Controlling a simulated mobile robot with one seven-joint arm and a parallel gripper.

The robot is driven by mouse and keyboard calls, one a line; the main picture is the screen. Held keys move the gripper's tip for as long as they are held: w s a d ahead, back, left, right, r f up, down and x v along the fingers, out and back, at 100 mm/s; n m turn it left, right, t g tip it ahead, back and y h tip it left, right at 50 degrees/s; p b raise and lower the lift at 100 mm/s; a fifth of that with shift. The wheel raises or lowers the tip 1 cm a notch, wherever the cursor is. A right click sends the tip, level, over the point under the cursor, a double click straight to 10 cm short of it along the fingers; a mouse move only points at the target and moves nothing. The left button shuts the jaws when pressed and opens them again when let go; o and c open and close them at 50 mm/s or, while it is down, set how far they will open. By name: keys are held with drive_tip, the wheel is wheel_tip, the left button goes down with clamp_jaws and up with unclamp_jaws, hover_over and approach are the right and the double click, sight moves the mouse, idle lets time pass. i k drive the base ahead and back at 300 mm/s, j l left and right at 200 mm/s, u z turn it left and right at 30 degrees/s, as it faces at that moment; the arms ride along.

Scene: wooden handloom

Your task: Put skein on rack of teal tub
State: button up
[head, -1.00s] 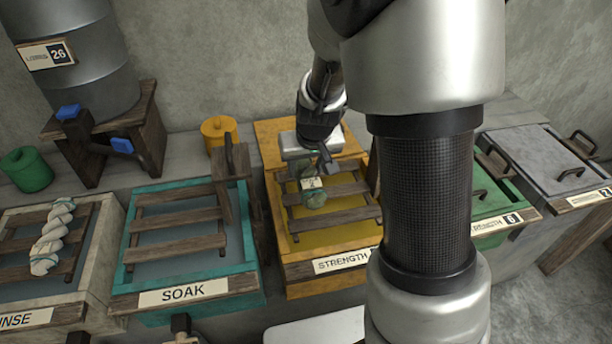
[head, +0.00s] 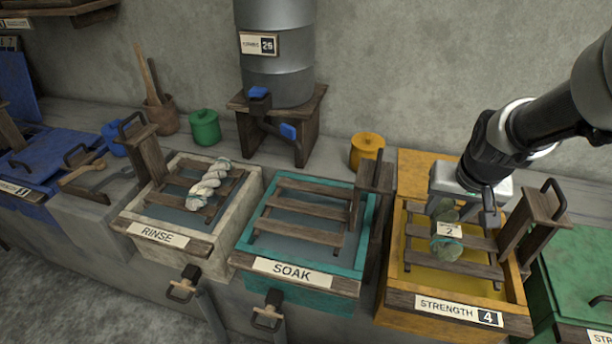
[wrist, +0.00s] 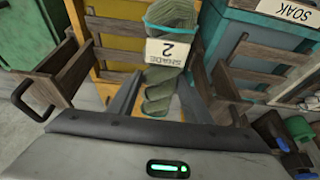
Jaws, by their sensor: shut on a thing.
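A grey-green skein (head: 443,215) with a white tag reading 2 and a teal tie is in my gripper (head: 466,204). The gripper is shut on the skein's upper end, and the skein hangs over the wooden rack of the yellow tub. I cannot tell whether it touches the slats. In the wrist view the skein (wrist: 158,92) shows between the fingers. The teal tub (head: 366,240), labelled SOAK, is left of the yellow tub. Its slatted wooden rack (head: 306,209) is bare, above greyish liquid.
The yellow tub (head: 440,309) reads STRENGTH 4. A wooden post (head: 372,190) stands between it and the teal tub. A white tub (head: 150,252) marked RINSE bears a pale skein (head: 209,185). A yellow pot (head: 367,151) and a grey barrel (head: 277,70) stand behind.

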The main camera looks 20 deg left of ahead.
sight(288, 204)
drive_tip(key=k+j, duration=0.55)
drive_tip(key=j, duration=0.15)
drive_tip(key=i+j, duration=0.1)
drive_tip(key=j, duration=0.4)
drive_tip(key=i+j, duration=0.1)
drive_tip(key=j, duration=0.35)
drive_tip(key=i+j, duration=0.25)
